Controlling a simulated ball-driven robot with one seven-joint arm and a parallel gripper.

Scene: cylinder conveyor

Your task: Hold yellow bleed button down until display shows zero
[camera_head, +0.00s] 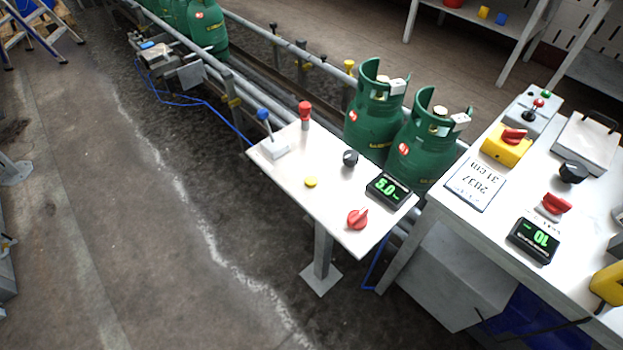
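The yellow bleed button (311,181) is a small round disc on the white panel top (290,185), near its left edge. Nothing touches it. The black display (389,189) sits on the same panel at the right, with lit green characters. As pictured they look like "5.0" with a dash at the right; lettering nearby is upside down, so the reading direction is uncertain. My gripper is not in view.
The panel also holds a blue-topped lever (263,115), red-topped button (305,112), black knob (350,158) and red knob (357,218). Green gas cylinders (372,115) stand on the conveyor behind. A white bench (490,215) with a second display (535,240) stands right.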

